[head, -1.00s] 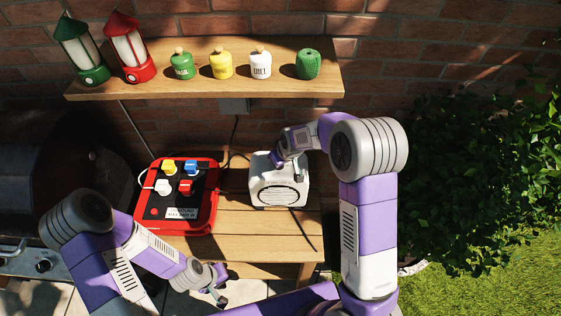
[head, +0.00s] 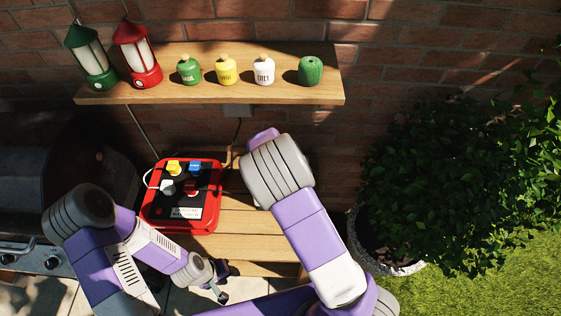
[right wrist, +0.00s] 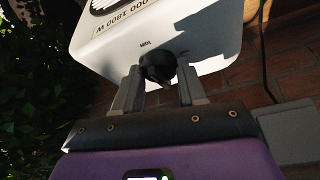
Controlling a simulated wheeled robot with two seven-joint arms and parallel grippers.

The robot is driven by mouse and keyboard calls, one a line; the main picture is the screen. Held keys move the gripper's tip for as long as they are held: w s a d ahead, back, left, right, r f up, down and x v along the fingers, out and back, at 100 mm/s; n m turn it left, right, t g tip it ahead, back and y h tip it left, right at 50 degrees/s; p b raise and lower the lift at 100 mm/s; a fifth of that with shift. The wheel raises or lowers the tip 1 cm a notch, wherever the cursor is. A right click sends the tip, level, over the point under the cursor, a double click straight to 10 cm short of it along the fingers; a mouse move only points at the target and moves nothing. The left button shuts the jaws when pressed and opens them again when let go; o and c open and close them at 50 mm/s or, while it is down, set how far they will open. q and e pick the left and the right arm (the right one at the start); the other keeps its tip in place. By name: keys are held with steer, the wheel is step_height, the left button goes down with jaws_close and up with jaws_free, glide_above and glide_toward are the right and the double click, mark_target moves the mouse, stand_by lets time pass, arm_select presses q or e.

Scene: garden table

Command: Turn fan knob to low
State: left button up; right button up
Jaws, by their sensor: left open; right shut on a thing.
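The fan (right wrist: 140,35) is a white box with 1800 W lettering, seen upside down in the right wrist view. Its dark round knob (right wrist: 157,66) has a pointed ridge and sits below small lettering too blurred to read surely. My right gripper (right wrist: 160,84) is shut on the knob, a finger on each side. In the head view my right arm covers the fan, the knob and the right gripper. My left gripper (head: 228,284) is open and empty, low in front of the table, away from the fan.
A red box with coloured blocks (head: 181,213) stands on the wooden table (head: 235,242), left of my right arm. A shelf (head: 215,91) with lanterns and jars is on the brick wall behind. A potted bush (head: 425,180) stands right.

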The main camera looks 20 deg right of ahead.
steer(key=shift+m, duration=0.6)
steer(key=shift+g, duration=0.3)
steer(key=o, duration=1)
steer(key=shift+o, duration=0.2)
steer(key=shift+a, duration=0.1)
steer(key=v, duration=0.7)
steer(key=shift+r+p, duration=0.15)
steer(key=shift+p, duration=0.25)
steer(key=shift+s+a, duration=0.1)
